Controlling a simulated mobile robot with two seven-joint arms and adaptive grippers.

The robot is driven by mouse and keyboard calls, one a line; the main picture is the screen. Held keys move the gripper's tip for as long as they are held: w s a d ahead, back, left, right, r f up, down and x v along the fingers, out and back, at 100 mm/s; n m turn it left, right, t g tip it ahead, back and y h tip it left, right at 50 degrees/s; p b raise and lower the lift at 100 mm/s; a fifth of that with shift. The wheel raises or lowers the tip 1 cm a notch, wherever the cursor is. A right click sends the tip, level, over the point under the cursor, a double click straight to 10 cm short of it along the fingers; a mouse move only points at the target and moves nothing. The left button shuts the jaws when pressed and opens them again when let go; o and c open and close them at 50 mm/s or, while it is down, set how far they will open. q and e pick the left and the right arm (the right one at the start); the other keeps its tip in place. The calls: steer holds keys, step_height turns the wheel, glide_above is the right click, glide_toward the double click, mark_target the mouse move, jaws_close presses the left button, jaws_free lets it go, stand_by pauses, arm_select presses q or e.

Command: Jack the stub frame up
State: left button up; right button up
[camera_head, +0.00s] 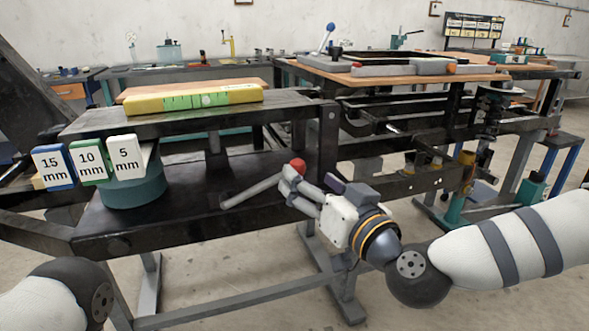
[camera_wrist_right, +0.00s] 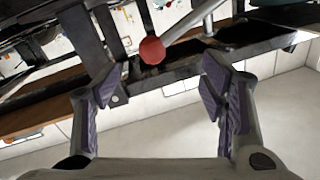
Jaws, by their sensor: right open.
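A grey lever (camera_head: 250,190) with a red ball knob (camera_head: 298,164) slants up to the right over the dark lower shelf of the near frame (camera_head: 220,123). A teal cylinder (camera_head: 133,190) stands on that shelf at the left. My right gripper (camera_head: 292,188) is at the knob end of the lever. In the right wrist view the two purple-padded fingers (camera_wrist_right: 160,85) are spread apart. The red knob (camera_wrist_right: 152,50) shows beyond the fingertips, between them in the picture; no grip on it shows. My left arm is at the bottom left; its gripper is out of view.
Cards marked 15 mm (camera_head: 52,167), 10 mm (camera_head: 89,161) and 5 mm (camera_head: 126,157) stand at the left of the frame. A yellow-green bar (camera_head: 195,99) lies on top. A larger dark frame with a wooden top (camera_head: 475,74) stands behind, right. Open floor lies front right.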

mark_target(296, 169)
steer(key=x, duration=0.7)
steer(key=shift+a+f, duration=0.1)
steer(key=shift+a, duration=0.05)
arm_select(q)
steer(key=shift+s+f, duration=0.35)
steer(key=shift+f, duration=0.05)
arm_select(e)
steer(key=shift+c, duration=0.5)
jaws_close()
arm_select(q)
steer(key=shift+s+a, duration=0.1)
